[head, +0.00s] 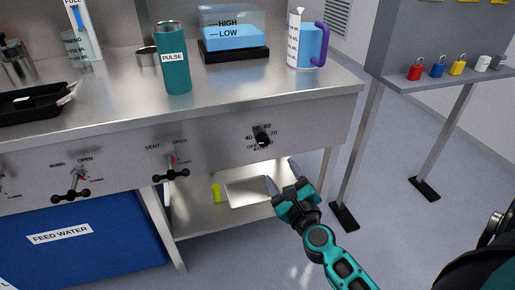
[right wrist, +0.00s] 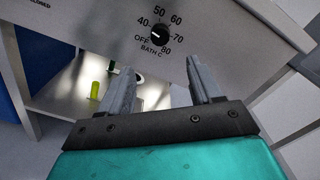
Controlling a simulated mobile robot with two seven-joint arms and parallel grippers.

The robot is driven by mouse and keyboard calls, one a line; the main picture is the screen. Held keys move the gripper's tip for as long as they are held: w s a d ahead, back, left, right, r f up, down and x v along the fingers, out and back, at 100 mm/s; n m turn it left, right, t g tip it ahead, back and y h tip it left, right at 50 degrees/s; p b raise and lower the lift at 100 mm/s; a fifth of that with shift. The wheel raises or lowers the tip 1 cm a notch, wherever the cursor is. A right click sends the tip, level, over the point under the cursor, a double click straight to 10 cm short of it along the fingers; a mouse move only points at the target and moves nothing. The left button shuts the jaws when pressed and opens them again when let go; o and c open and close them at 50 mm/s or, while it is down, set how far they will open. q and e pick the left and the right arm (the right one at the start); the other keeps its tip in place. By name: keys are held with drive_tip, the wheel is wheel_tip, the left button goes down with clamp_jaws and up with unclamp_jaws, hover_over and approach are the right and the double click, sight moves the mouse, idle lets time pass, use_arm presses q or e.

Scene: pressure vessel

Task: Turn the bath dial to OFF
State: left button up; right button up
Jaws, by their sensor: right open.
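The bath dial (head: 262,139) is a black knob on the steel front panel under the counter's right end. In the right wrist view the dial (right wrist: 159,35) has numbers from 40 to 80 around it, OFF at its lower left and BATH C below. A pale pointer mark shows on the knob; its exact setting is too small to tell. My right gripper (head: 280,172) is open and empty, below and in front of the dial. In the right wrist view its fingers (right wrist: 160,68) point toward the panel, apart from the knob. My left gripper is not in view.
A vent valve handle (head: 171,174) and another valve handle (head: 71,187) stick out of the panel to the left. A lower shelf (head: 187,228) holds a tray and a yellow item. A grey stand with padlocks (head: 415,72) stands right. Open floor lies between.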

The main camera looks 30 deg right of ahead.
sight(265, 143)
drive_tip(key=x, duration=1.1)
drive_tip(key=shift+r, duration=0.1)
drive_tip(key=shift+w+d, duration=0.1)
drive_tip(key=shift+w, duration=0.45)
drive_tip(key=shift+c, duration=0.2)
drive_tip(key=c, duration=1)
